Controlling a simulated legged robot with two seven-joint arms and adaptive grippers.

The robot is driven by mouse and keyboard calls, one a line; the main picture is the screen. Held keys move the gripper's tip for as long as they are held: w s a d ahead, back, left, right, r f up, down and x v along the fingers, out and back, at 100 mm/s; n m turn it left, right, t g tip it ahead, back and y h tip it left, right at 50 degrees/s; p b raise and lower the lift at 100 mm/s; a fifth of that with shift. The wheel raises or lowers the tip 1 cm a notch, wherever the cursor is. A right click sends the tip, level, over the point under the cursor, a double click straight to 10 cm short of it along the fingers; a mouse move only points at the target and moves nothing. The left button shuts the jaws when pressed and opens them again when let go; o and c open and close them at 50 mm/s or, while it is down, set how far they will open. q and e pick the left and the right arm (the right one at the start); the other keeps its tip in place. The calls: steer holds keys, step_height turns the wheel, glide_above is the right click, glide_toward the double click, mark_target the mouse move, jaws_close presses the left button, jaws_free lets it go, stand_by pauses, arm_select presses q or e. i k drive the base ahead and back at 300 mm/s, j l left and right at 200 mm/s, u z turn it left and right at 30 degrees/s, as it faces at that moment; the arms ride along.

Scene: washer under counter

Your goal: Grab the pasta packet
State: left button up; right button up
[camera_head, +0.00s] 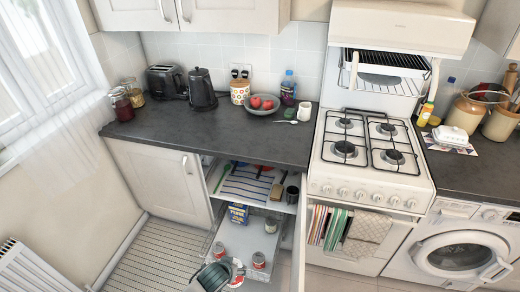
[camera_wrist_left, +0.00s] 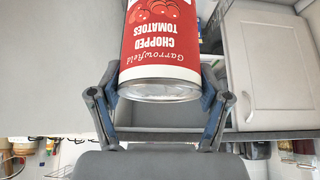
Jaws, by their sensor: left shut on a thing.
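My left gripper (camera_wrist_left: 160,98) is shut on a red and white can of chopped tomatoes (camera_wrist_left: 160,45), with one finger on each side of its lower end in the left wrist view. In the head view the left gripper (camera_head: 232,268) is low in the frame, at the open cupboard's lower pull-out shelf. A blue and yellow packet (camera_head: 237,213) stands at the back of that shelf. Its label is too small to read, so I cannot tell if it is the pasta packet. My right gripper is not in view.
An open drawer (camera_head: 247,183) with utensils sits above. The stove (camera_head: 372,160) is to the right.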

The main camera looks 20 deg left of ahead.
mark_target(239, 213)
steer(key=i+j+z, duration=0.15)
steer(key=j+z, duration=0.2)
steer(key=j, duration=1)
steer(key=j+z, duration=0.35)
steer(key=j, duration=0.95)
